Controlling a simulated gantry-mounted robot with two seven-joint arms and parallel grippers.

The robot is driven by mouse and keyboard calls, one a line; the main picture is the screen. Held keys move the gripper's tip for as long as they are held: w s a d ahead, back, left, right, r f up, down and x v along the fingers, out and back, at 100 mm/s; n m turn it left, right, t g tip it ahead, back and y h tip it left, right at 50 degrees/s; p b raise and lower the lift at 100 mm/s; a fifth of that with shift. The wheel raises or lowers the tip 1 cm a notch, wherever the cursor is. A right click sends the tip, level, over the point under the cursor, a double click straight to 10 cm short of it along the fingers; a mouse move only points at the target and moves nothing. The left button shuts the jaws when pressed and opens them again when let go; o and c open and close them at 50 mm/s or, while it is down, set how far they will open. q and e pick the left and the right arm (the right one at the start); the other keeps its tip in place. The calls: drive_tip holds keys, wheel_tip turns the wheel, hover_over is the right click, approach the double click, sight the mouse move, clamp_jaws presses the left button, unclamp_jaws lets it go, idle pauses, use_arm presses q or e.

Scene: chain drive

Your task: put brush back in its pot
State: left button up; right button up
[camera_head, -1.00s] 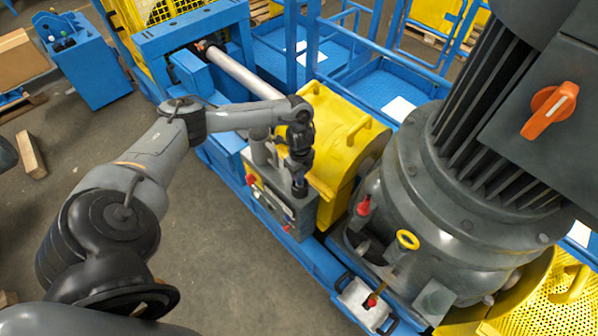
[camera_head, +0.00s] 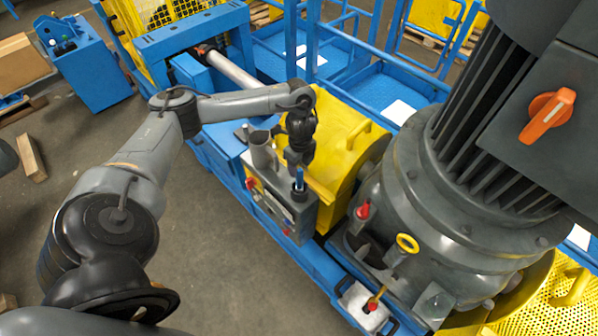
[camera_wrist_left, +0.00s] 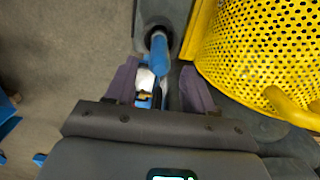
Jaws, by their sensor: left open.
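The brush shows as a blue handle (camera_head: 299,178) standing roughly upright in a small dark pot (camera_head: 298,195) at the near corner of the grey control box. Its bristles are hidden. My left gripper (camera_head: 297,165) is open, just above and behind the handle, apparently clear of it. In the left wrist view the blue handle (camera_wrist_left: 159,55) rises from the dark pot (camera_wrist_left: 157,36) towards the camera, ahead of and between the spread fingers (camera_wrist_left: 160,88). I cannot tell whether a finger touches it. My right gripper is not in view.
A grey cup (camera_head: 262,155) stands on the control box (camera_head: 287,212) left of the gripper. A yellow guard drum (camera_head: 340,135) is close behind, and a big grey motor (camera_head: 440,205) stands at right. The floor (camera_head: 230,270) in front is open.

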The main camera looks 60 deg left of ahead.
use_arm(q)
wheel_tip(320, 180, up, 5)
drive_tip(key=shift+r+p, duration=0.15)
drive_tip(key=shift+p, duration=0.9)
drive_tip(key=shift+d, duration=0.1)
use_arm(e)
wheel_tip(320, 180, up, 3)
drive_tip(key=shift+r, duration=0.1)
